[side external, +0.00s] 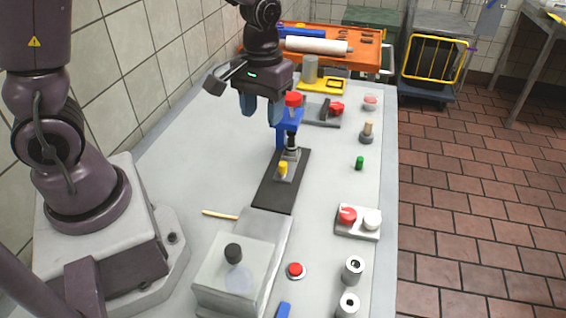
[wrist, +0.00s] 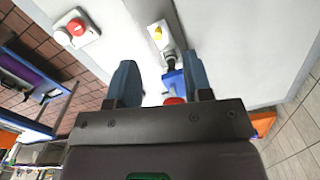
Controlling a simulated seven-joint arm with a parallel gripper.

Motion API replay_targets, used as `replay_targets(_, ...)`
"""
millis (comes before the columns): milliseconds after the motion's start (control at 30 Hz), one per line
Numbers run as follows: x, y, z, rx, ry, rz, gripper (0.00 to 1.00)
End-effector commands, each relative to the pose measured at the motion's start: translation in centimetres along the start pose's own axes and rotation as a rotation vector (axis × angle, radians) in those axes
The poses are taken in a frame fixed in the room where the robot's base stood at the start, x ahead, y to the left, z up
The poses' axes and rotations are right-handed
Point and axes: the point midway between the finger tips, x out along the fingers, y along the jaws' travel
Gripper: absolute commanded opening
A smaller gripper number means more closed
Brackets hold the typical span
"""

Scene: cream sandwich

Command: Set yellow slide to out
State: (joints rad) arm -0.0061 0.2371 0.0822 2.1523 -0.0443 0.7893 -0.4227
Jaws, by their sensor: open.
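A small yellow knob (side external: 283,167) stands on a grey piece on a long black base plate (side external: 273,195); it also shows at the top of the wrist view (wrist: 157,33). A yellow plate (side external: 337,86) with a grey cylinder lies at the far end of the table. I cannot tell which is the yellow slide. My gripper (side external: 262,108) is open and empty above the table, beyond the yellow knob. A blue stand with a red top (side external: 293,99) is close by; in the wrist view the red top (wrist: 174,100) appears between the fingers, partly hidden by the gripper body.
A clear box with a black knob (side external: 233,253) stands in front. A panel with red and white knobs (side external: 358,222), a red button (side external: 295,270) and grey cylinders (side external: 353,268) are on the right. The table's left middle (side external: 190,160) is mostly clear.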

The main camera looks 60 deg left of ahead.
Motion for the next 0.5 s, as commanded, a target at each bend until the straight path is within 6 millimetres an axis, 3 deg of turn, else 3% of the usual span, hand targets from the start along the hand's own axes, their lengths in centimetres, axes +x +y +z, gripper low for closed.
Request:
replay_targets(33, 1.6, 0.2, -1.0, -0.072, -0.019, -0.016, 0.46)
replay_targets(167, 4.2, 0.8, -3.3, -0.273, -0.018, -0.028, 0.46)
replay_targets(300, 3.6, 1.5, -5.0, -0.437, 0.031, 0.008, 0.46)
replay_targets(500, 4.3, 1.5, -5.1, -0.511, 0.035, 0.014, 0.46)
